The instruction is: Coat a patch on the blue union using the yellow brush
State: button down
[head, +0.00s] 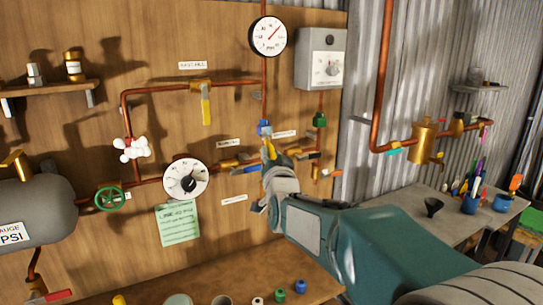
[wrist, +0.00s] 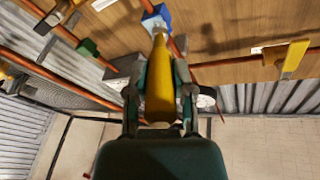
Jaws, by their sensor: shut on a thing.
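The blue union (head: 264,128) sits on the vertical copper pipe at the middle of the wooden board; it also shows at the top of the wrist view (wrist: 153,13). My gripper (head: 272,172) is just below it, shut on the yellow brush (wrist: 160,82). The brush (head: 269,149) points up, its handle between the two fingers (wrist: 160,85). Its pale bristle tip overlaps the lower part of the union in the wrist view. Whether it touches is hard to tell. No coated patch can be made out on the union.
A green union (head: 319,120) is on the pipe to the right, under a grey box (head: 321,60). A yellow-handled valve (head: 206,108) and a white dial (head: 185,179) are to the left. Small pots and caps stand on the wooden bench (head: 245,270). A side table (head: 455,215) holds a funnel and cups.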

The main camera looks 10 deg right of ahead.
jog(key=shift+s+d, duration=0.3)
jog(key=shift+s, duration=0.65)
jog(key=shift+s+d, duration=0.35)
jog(key=shift+s, duration=0.55)
jog(key=shift+s+d, duration=0.3)
jog(key=shift+s, duration=0.65)
jog(key=shift+s, duration=0.1)
jog(key=s, duration=0.1)
jog(key=s+d, duration=0.1)
jog(key=shift+s, duration=0.35)
